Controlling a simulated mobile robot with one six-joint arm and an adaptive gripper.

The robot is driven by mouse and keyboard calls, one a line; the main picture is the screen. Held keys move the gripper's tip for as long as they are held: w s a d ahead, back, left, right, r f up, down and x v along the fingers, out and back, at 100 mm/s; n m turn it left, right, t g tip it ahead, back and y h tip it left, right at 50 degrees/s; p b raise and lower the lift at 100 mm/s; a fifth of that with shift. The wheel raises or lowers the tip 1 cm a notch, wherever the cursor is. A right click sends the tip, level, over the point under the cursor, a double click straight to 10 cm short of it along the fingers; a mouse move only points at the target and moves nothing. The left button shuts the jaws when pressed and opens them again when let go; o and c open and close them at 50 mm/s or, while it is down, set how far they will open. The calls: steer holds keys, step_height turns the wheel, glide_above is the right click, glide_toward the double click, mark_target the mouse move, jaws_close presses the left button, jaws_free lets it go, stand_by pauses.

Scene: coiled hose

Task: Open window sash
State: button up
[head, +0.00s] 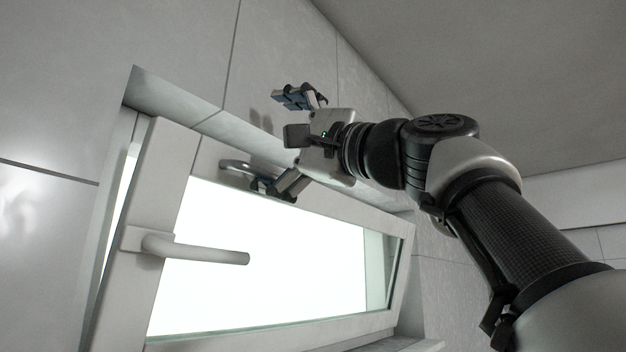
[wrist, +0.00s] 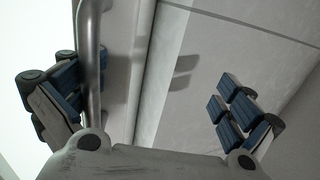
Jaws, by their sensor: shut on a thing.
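The window sash (head: 172,175) has a pale frame around a bright pane and stands tilted inward at its top edge. A grey lever handle (head: 198,249) on its left stile points right, roughly level. A curved metal pull handle (head: 237,165) sits on the top rail; its bar (wrist: 92,60) shows in the wrist view. The bar lies against the left finger in the wrist view. The fingers stand far apart, and the other finger (wrist: 240,110) is near the wall, touching nothing visible.
The window recess (head: 200,122) surrounds the sash, with its top edge close to my gripper. Grey wall panels (head: 180,50) rise above, and the ceiling (head: 490,80) is at upper right. A sill (head: 395,345) shows at the bottom.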

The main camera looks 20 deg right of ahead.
steer(key=shift+s+d+r+b, duration=0.1)
steer(key=shift+s+d+b, duration=0.2)
steer(key=shift+s, duration=0.25)
steer(key=shift+s+d+r+b, duration=0.15)
steer(key=shift+s+b, duration=0.1)
steer(key=shift+s, duration=0.25)
steer(key=shift+c, duration=1.2)
steer(key=shift+s+f+b, duration=0.25)
steer(key=shift+f+b, duration=0.3)
steer(key=shift+f, duration=0.1)
steer(key=c, duration=0.4)
steer(key=shift+o, duration=1)
steer(key=shift+s+d+f+b, duration=0.2)
steer(key=shift+s+d+b, duration=0.2)
steer(key=shift+s+d, duration=0.55)
steer(key=shift+t, duration=0.4)
steer(key=s+d, duration=0.1)
steer(key=s, duration=0.1)
steer(key=s+d, duration=0.3)
steer(key=shift+s+d+r+b, duration=0.1)
steer(key=shift+s+d+b, duration=0.15)
steer(key=shift+s+b, duration=0.15)
steer(key=c, duration=1)
steer(key=b+v, duration=0.1)
steer(key=v, duration=0.2)
steer(key=b+v, duration=0.1)
steer(key=v, duration=0.2)
steer(key=shift+w+f+b, duration=0.15)
steer(key=shift+f+b, duration=0.15)
steer(key=shift+f, duration=0.05)
